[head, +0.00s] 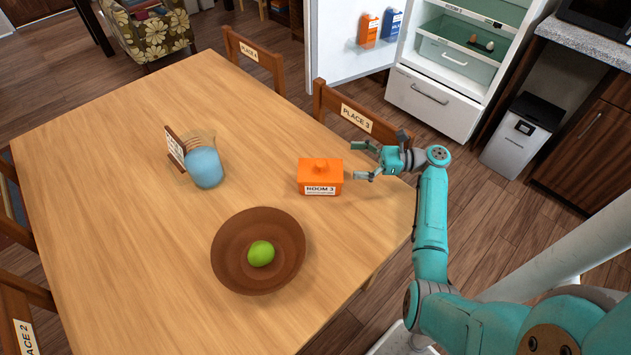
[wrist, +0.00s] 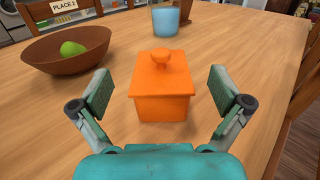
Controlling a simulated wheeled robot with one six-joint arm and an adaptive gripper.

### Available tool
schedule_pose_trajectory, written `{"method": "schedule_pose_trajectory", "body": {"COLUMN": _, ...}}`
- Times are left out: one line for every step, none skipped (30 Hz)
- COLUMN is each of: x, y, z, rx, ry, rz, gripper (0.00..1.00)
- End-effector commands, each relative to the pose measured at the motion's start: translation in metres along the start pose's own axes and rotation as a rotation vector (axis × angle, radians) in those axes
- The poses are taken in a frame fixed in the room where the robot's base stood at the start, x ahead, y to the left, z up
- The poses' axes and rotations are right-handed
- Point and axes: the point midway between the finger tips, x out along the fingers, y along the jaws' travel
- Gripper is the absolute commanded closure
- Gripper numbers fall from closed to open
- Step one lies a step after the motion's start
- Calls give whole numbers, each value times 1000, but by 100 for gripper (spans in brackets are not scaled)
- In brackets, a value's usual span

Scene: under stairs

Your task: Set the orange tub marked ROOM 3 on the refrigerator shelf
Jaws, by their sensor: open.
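The orange tub (head: 320,172) with a knobbed lid and a ROOM 3 label stands upright on the wooden table, near the edge on my gripper's side. My gripper (head: 359,160) is open and empty just to the right of the tub. In the wrist view the tub (wrist: 161,88) is ahead, centred between the open fingers of my gripper (wrist: 160,95); I see no contact. The refrigerator (head: 441,98) is open at the back right. Its shelf (head: 457,59) carries a few small egg-like items.
A brown bowl (head: 228,272) with a green fruit (head: 261,253), a blue-filled pitcher (head: 205,167) and a small sign (head: 175,147) are on the table. The PLACE 3 chair (head: 334,101) stands between table and refrigerator. A grey bin (head: 522,136) is right of the refrigerator.

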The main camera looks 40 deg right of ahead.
Motion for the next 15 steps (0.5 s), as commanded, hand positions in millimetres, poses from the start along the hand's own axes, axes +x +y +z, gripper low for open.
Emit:
{"method": "schedule_pose_trajectory", "body": {"x": 0, "y": 0, "z": -9, "rx": 5, "ry": -1, "rz": 0, "gripper": 0}}
{"method": "schedule_pose_trajectory", "body": {"x": 0, "y": 0, "z": -14, "rx": 5, "ry": -1, "rz": 0, "gripper": 0}}
{"method": "schedule_pose_trajectory", "body": {"x": 1, "y": 0, "z": -22, "rx": 5, "ry": -1, "rz": 0, "gripper": 0}}
{"method": "schedule_pose_trajectory", "body": {"x": 1, "y": 0, "z": -28, "rx": 4, "ry": -1, "rz": 0, "gripper": 0}}
{"method": "schedule_pose_trajectory", "body": {"x": 1, "y": 0, "z": -33, "rx": 5, "ry": -1, "rz": -1, "gripper": 0}}
{"method": "schedule_pose_trajectory", "body": {"x": 1, "y": 0, "z": -41, "rx": 3, "ry": -1, "rz": -1, "gripper": 0}}
{"method": "schedule_pose_trajectory", "body": {"x": 1, "y": 0, "z": -46, "rx": 4, "ry": -1, "rz": -1, "gripper": 0}}
{"method": "schedule_pose_trajectory", "body": {"x": 1, "y": 0, "z": -52, "rx": 3, "ry": 0, "rz": -1, "gripper": 0}}
{"method": "schedule_pose_trajectory", "body": {"x": 1, "y": 0, "z": -60, "rx": 4, "ry": 0, "rz": -1, "gripper": 0}}
{"method": "schedule_pose_trajectory", "body": {"x": 1, "y": 0, "z": -64, "rx": 3, "ry": 0, "rz": -1, "gripper": 0}}
{"method": "schedule_pose_trajectory", "body": {"x": 1, "y": 0, "z": -70, "rx": 3, "ry": 0, "rz": -1, "gripper": 0}}
{"method": "schedule_pose_trajectory", "body": {"x": 6, "y": 0, "z": -70, "rx": -1, "ry": 0, "rz": 1, "gripper": 0}}
{"method": "schedule_pose_trajectory", "body": {"x": 12, "y": 0, "z": -70, "rx": -2, "ry": 1, "rz": 2, "gripper": 0}}
{"method": "schedule_pose_trajectory", "body": {"x": 15, "y": 0, "z": -70, "rx": -2, "ry": 1, "rz": 2, "gripper": 0}}
{"method": "schedule_pose_trajectory", "body": {"x": 19, "y": 1, "z": -70, "rx": -1, "ry": 1, "rz": 1, "gripper": 0}}
